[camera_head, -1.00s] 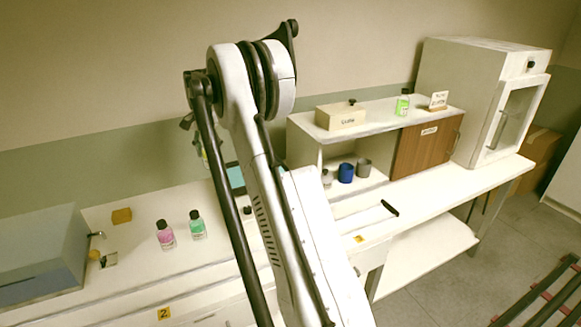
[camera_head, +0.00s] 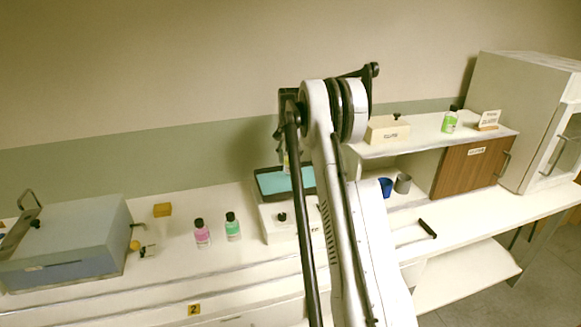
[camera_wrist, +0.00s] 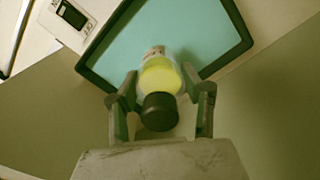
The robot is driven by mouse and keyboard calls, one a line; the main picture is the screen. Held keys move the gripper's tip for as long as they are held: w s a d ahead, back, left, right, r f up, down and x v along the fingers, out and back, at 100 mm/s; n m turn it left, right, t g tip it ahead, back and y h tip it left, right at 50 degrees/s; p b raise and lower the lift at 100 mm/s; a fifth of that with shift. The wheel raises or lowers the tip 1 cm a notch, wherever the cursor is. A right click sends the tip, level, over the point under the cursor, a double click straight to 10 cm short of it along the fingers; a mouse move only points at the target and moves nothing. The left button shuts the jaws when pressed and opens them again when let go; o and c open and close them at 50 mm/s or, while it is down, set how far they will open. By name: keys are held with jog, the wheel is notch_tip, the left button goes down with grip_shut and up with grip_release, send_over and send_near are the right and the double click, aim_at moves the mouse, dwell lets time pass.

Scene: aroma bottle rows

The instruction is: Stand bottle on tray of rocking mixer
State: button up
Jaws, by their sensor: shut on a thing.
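My gripper (camera_wrist: 161,95) is shut on a bottle (camera_wrist: 160,76) with yellow-green liquid and a black cap. In the wrist view, the bottle lies between the two fingers, cap toward the camera, against the teal tray (camera_wrist: 215,32) with a dark rim. In the head view, the bottle (camera_head: 287,162) shows just left of my arm, in front of or above the tray (camera_head: 272,184). The rocking mixer's white body (camera_head: 277,222) is below the tray, partly hidden by my arm. I cannot tell whether the bottle touches the tray.
A pink bottle (camera_head: 202,234) and a green bottle (camera_head: 232,227) stand left of the mixer. The right shelf (camera_head: 435,134) holds a beige box (camera_head: 388,129) and another green bottle (camera_head: 450,121).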

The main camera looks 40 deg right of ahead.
aim_at(290, 167)
jog(key=shift+d+f+p, duration=0.15)
jog(key=shift+f+p, duration=0.2)
jog(key=shift+f, duration=1.75)
jog(key=shift+f, duration=0.1)
jog(key=shift+f, duration=0.15)
jog(key=o, duration=1.3)
jog(key=shift+o, duration=0.2)
